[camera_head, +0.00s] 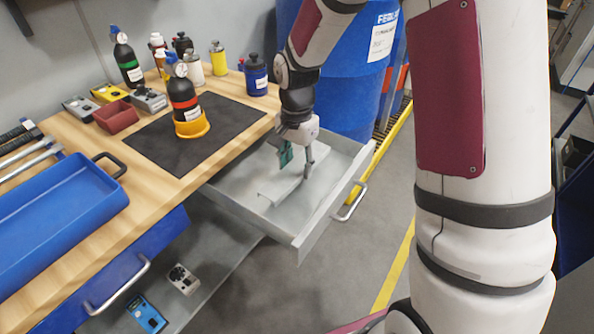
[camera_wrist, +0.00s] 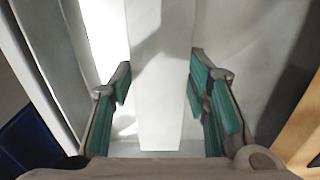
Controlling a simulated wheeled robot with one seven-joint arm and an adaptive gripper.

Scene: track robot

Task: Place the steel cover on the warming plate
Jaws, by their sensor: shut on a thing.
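My gripper (camera_head: 298,160) reaches down into the open grey drawer (camera_head: 323,207). A long, pale grey, flat-topped piece (camera_head: 277,186) lies in the drawer under the fingers. In the wrist view the same piece (camera_wrist: 161,85) runs between the teal finger pads of my gripper (camera_wrist: 160,92), which is shut on it. I cannot tell from its plain shape whether it is the steel cover. It looks low in the drawer; whether it touches the floor is unclear. I cannot make out a warming plate in either view.
A dark mat (camera_head: 225,140) on the wooden bench (camera_head: 85,140) holds a black-and-red bottle (camera_head: 183,97) in a yellow ring (camera_head: 193,129). Several bottles and small boxes stand behind. A blue tray (camera_head: 50,232) is at left. A blue barrel (camera_head: 345,95) stands behind the drawer.

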